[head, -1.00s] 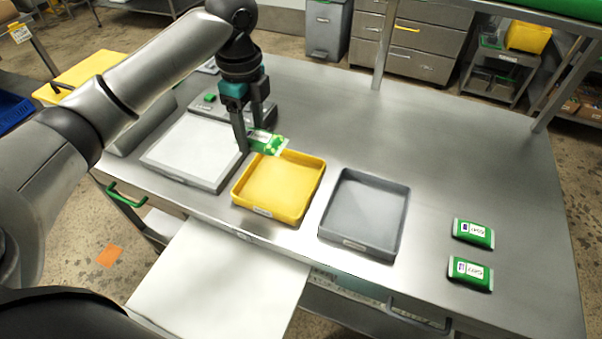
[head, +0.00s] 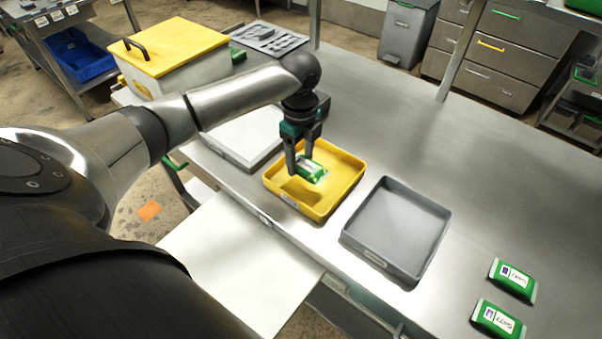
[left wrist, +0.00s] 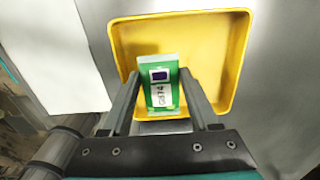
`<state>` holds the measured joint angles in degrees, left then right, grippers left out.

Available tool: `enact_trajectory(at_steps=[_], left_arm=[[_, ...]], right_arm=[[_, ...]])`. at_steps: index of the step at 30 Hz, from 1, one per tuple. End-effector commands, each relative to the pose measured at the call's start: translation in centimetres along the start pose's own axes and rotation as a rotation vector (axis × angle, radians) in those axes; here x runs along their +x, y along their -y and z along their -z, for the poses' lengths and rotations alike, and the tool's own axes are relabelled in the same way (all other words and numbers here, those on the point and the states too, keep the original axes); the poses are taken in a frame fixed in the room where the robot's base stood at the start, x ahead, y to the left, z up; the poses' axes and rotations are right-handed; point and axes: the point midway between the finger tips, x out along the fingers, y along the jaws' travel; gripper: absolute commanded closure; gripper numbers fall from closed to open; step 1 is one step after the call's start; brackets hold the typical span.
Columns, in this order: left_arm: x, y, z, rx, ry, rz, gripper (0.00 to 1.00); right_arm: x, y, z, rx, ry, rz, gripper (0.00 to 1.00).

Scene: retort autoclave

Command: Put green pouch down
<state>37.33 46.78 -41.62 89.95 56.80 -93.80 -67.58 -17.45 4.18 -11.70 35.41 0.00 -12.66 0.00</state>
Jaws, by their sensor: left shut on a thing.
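The green pouch (head: 311,169) with a white label is held between the fingers of my left gripper (head: 300,172), over the yellow tray (head: 335,205). In the left wrist view, the pouch (left wrist: 160,82) stands between the two fingers (left wrist: 158,90), with the yellow tray (left wrist: 235,60) behind it. I cannot tell whether the pouch touches the tray floor. Two more green pouches, an upper one (head: 512,280) and a lower one (head: 497,320), lie on the steel table at the right. My right gripper is not in view.
An empty grey tray (head: 398,230) stands right of the yellow tray. A flat white-topped platform (head: 250,138) is to its left. A white box with a yellow lid (head: 170,50) stands at the back left. Bare table (head: 420,130) lies behind the trays.

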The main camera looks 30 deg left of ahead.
Motion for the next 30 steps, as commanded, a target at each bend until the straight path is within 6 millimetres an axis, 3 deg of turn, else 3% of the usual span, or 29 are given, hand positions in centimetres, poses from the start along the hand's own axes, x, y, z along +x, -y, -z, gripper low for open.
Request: enact_trajectory(at_steps=[7,13,25,26,30], left_arm=[[2.0,0.0,0.1,0.001,0.000,-0.001,0.94],[4.9,0.0,0.0,0.000,0.000,-0.001,0.94],[5.4,0.0,0.1,0.001,0.000,0.002,0.94],[5.4,0.0,0.1,0.001,0.000,0.002,0.36],[5.4,0.0,0.0,0.001,0.000,0.002,0.21]], right_arm=[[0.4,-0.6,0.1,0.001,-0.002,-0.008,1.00],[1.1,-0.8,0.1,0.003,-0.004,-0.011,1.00],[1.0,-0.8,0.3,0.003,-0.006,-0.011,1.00],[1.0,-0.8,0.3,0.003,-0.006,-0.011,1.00],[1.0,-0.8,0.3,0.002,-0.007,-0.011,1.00]])
